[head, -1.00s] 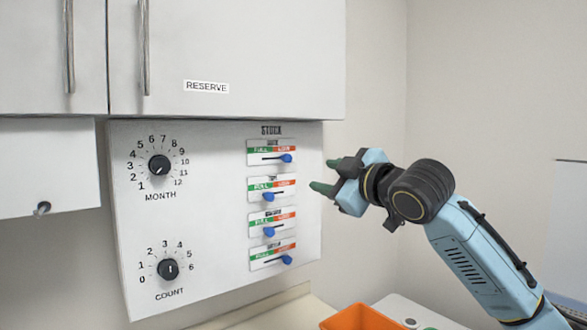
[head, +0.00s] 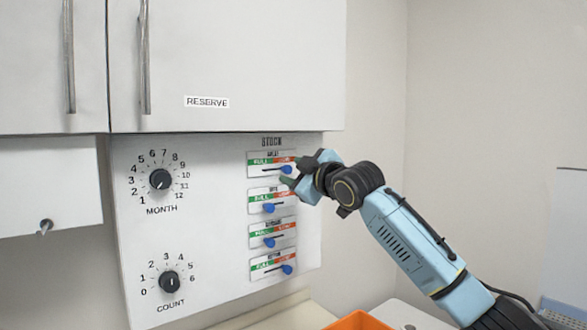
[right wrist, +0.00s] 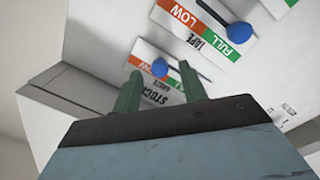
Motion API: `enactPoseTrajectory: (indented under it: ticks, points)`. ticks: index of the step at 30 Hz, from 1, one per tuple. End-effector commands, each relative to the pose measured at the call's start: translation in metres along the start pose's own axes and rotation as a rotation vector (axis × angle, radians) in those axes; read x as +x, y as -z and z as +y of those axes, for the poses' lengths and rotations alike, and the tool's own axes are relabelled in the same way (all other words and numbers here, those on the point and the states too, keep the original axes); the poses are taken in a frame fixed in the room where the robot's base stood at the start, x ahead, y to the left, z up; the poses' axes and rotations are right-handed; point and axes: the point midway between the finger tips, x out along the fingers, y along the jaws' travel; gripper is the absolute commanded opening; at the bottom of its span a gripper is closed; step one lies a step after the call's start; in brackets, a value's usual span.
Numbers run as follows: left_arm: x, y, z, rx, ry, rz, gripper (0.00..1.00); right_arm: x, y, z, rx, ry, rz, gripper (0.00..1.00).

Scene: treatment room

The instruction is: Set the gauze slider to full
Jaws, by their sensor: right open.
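The top slider on the white panel appears to be the gauze one; its small label reads poorly. Its blue knob (head: 286,169) is at the right end, on the red LOW side, with green FULL on the left. My right gripper (head: 292,172) is open, its dark green fingertips close to this knob. In the right wrist view the same knob (right wrist: 160,67) shows between the two open fingers (right wrist: 161,78); I cannot tell whether they touch it. My left gripper is not in view.
Below are the tape slider (head: 269,208) and two more sliders (head: 269,242) (head: 287,269). A month dial (head: 160,180) and count dial (head: 169,282) are at left. A RESERVE cabinet (head: 240,60) overhangs the panel. An orange bin (head: 358,321) stands below.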

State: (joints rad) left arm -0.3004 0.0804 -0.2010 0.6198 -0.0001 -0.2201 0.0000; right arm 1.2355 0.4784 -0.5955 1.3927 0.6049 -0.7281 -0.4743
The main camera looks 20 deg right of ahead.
Motion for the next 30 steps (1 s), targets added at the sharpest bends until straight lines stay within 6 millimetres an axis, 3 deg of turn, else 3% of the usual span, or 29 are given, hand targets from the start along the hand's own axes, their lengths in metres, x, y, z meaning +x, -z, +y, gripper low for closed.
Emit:
enactPoseTrajectory:
  ticks: [14, 23, 30]
  points:
    - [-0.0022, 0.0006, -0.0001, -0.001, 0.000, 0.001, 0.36, 0.0093, -0.0004, -0.0006, 0.000, 0.000, 0.000, 0.41]
    - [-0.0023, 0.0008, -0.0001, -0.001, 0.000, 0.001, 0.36, 0.0092, -0.0006, -0.0004, 0.000, 0.000, -0.001, 0.02]
    - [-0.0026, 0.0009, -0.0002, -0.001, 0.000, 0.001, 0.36, 0.0092, 0.0000, -0.0014, -0.001, 0.001, -0.001, 0.00]
